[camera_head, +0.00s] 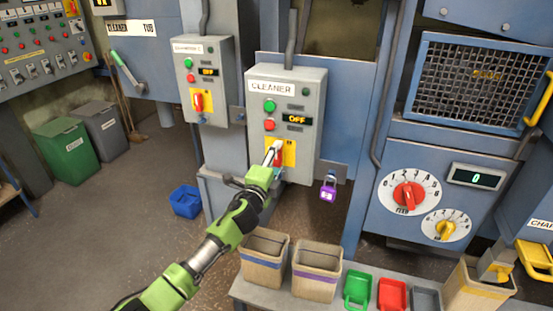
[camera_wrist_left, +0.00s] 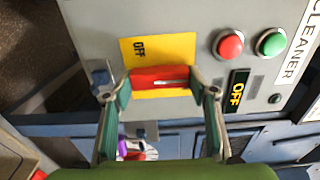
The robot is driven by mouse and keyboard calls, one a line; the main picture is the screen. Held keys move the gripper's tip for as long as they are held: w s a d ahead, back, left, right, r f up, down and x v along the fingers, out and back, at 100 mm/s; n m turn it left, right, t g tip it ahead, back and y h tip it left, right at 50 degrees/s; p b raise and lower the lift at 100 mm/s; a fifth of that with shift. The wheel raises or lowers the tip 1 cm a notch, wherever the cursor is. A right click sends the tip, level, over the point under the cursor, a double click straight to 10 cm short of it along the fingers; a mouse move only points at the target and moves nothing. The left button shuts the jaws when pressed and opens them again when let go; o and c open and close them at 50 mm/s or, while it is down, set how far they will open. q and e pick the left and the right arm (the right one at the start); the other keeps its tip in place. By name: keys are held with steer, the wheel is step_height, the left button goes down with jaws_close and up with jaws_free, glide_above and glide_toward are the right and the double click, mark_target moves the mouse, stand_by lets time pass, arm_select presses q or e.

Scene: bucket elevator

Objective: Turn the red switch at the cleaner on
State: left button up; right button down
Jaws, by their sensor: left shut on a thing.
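The grey cleaner box (camera_head: 313,110) hangs in the middle of the head view, labelled CLEANER. Its red switch handle (camera_wrist_left: 162,77) sits on a yellow plate (camera_head: 289,147), which also shows in the wrist view (camera_wrist_left: 183,47) with the word OFF on it. The box's small display (camera_head: 297,119) reads OFF in yellow. My left gripper (camera_head: 272,158) is at the switch, its two fingers (camera_wrist_left: 159,92) closed on opposite ends of the red handle. It hides part of the handle in the head view. My right gripper is not in view.
A similar grey box (camera_head: 205,55) with its own red switch hangs to the left. A purple padlock (camera_head: 328,189) hangs low at the cleaner box's right. Bins (camera_head: 265,262) stand on a bench below. A dial panel (camera_head: 408,192) is at the right.

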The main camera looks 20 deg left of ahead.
arm_select(q)
steer(key=shift+f, duration=0.1)
steer(key=o, duration=1.1)
steer(key=s, duration=1.2)
steer(key=shift+a, duration=0.2)
